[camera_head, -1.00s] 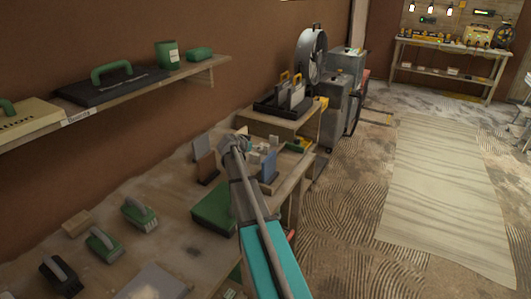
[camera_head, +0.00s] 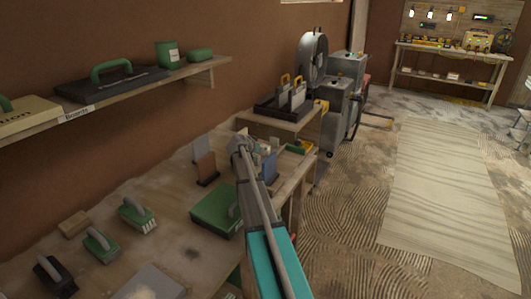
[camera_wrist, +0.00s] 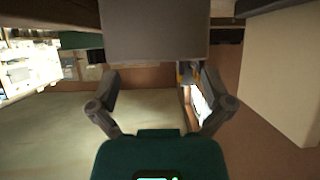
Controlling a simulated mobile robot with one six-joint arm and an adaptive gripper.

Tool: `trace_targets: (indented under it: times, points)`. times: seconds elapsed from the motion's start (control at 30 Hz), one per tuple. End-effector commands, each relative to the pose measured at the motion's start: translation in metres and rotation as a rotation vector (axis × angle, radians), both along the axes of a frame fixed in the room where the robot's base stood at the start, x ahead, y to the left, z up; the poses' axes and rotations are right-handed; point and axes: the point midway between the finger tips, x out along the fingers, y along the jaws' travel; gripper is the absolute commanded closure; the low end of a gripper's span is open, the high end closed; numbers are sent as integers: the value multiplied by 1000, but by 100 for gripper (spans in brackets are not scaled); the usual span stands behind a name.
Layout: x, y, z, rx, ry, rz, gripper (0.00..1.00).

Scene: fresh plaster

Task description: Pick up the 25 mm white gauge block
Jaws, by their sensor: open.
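My gripper (camera_head: 243,146) is over the far part of the workbench in the head view, end-on and small. In the wrist view its two fingers (camera_wrist: 160,100) stand wide apart with nothing held between them. A small pale block (camera_head: 274,143) shows just right of the gripper in the head view. I cannot tell whether it is the 25 mm white gauge block. Other small pieces there are mostly hidden behind my arm. No white gauge block can be made out in the wrist view.
A brown upright board (camera_head: 204,160) is left of my gripper and a blue one (camera_head: 270,167) right of it. A green case (camera_head: 216,211) lies nearer. A wooden stand (camera_head: 285,125) is behind. In the wrist view a large grey shape (camera_wrist: 155,32) fills the top middle.

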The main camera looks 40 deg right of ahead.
Motion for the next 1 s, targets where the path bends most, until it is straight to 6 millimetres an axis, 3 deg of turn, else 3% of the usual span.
trace_targets:
  times: [0.33,0.97,1.0]
  points:
    - [14,-32,-18,0,0,-1,0]
    - [14,-35,-17,0,0,-2,0]
    - [13,-35,-17,0,0,-2,7]
